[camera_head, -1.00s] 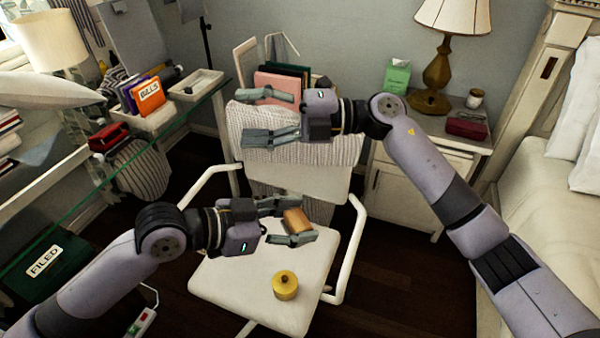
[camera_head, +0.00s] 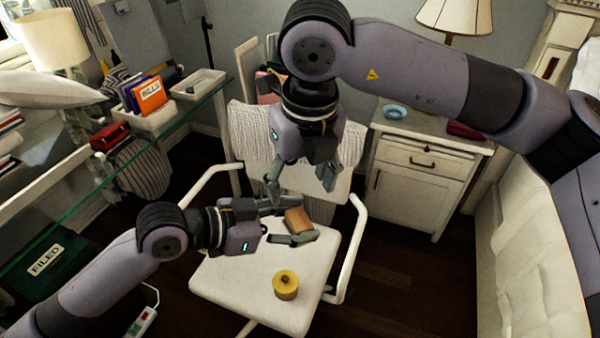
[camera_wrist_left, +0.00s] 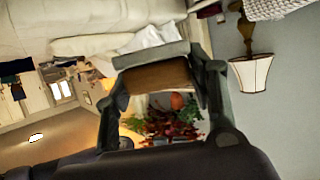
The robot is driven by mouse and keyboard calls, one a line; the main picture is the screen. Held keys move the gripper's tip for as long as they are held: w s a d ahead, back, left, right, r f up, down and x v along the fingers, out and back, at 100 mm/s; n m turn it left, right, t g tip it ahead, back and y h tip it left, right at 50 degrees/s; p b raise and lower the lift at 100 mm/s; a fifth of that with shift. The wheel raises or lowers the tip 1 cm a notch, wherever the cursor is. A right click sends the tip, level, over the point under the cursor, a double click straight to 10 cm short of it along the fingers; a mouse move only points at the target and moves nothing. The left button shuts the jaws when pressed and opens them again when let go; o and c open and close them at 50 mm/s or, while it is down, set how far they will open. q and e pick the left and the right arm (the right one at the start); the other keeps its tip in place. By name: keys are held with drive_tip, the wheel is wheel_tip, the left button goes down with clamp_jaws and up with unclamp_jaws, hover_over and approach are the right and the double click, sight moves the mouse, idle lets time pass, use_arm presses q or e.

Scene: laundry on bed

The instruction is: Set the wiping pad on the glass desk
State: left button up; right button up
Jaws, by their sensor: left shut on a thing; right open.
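The wiping pad, seen as a small orange-brown block (camera_head: 298,219), is held between the fingers of my left gripper (camera_head: 290,226) above the white chair seat. In the left wrist view the brown pad (camera_wrist_left: 157,78) sits across the fingertips. My right gripper (camera_head: 301,190) is open and empty, pointing down just above and behind the pad; I cannot tell whether they touch. The glass desk (camera_head: 160,140) runs along the left side with a green edge, apart from both grippers.
A yellow round pot (camera_head: 286,285) sits on the chair seat (camera_head: 235,285). The desk holds a red box (camera_head: 110,136), a tray with folders (camera_head: 150,96) and a white tray (camera_head: 199,84). A white nightstand (camera_head: 420,170) and the bed (camera_head: 520,240) are at right.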

sight(297, 217)
drive_tip(key=f, duration=0.3)
drive_tip(key=w+f, duration=0.1)
drive_tip(key=f, duration=0.6)
drive_tip(key=shift+w+a+f, duration=0.2)
drive_tip(key=shift+a+f, duration=0.1)
drive_tip(key=shift+a, duration=0.1)
drive_tip(key=shift+a, duration=0.1)
drive_tip(key=c, duration=1.2)
use_arm(q)
drive_tip(key=o, duration=1.2)
use_arm(e)
drive_tip(key=shift+c, duration=0.2)
use_arm(q)
drive_tip(key=shift+o, duration=0.2)
drive_tip(key=shift+a, duration=0.1)
